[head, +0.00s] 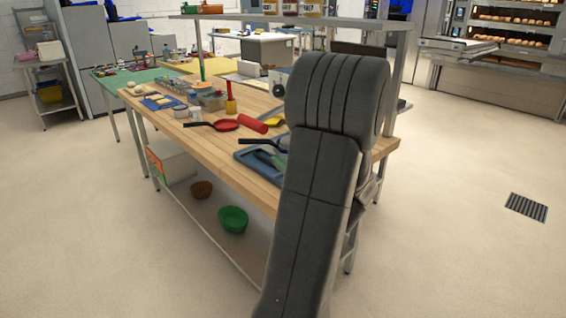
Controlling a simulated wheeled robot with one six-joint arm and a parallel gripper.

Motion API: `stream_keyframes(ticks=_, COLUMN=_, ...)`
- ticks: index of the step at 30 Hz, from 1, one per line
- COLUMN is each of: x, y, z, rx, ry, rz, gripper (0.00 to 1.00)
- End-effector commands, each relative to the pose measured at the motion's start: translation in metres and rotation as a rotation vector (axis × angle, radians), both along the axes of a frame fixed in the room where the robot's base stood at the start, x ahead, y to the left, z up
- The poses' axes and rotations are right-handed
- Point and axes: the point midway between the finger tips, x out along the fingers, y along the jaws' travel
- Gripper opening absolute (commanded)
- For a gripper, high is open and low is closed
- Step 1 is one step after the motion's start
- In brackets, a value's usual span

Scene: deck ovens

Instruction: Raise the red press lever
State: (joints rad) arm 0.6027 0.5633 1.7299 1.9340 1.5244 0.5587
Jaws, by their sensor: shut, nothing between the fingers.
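I cannot make out a red press lever for certain. My gripper is not in view.
On the table lie a red pan (225,125), a red cylinder (252,124), a dark pan (263,143) and a blue tray (246,156). A green bowl (233,219) sits on the lower shelf. The floor at right is clear around a drain grate (527,207).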

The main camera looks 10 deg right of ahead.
Motion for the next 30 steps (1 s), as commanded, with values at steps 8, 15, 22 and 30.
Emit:
stream_keyframes(ticks=8, x=0.044, y=0.038, z=0.015, rx=-0.001, ry=-0.001, rz=0.006, gripper=0.0)
stream_keyframes(ticks=15, x=0.044, y=0.046, z=0.046, rx=-0.001, ry=-0.001, rz=0.001, gripper=0.0)
stream_keyframes(ticks=22, x=0.043, y=0.048, z=0.054, rx=0.0, ry=0.0, rz=0.001, gripper=0.0)
stream_keyframes(ticks=30, x=0.043, y=0.048, z=0.054, rx=0.001, ry=0.001, rz=0.0, gripper=0.0)
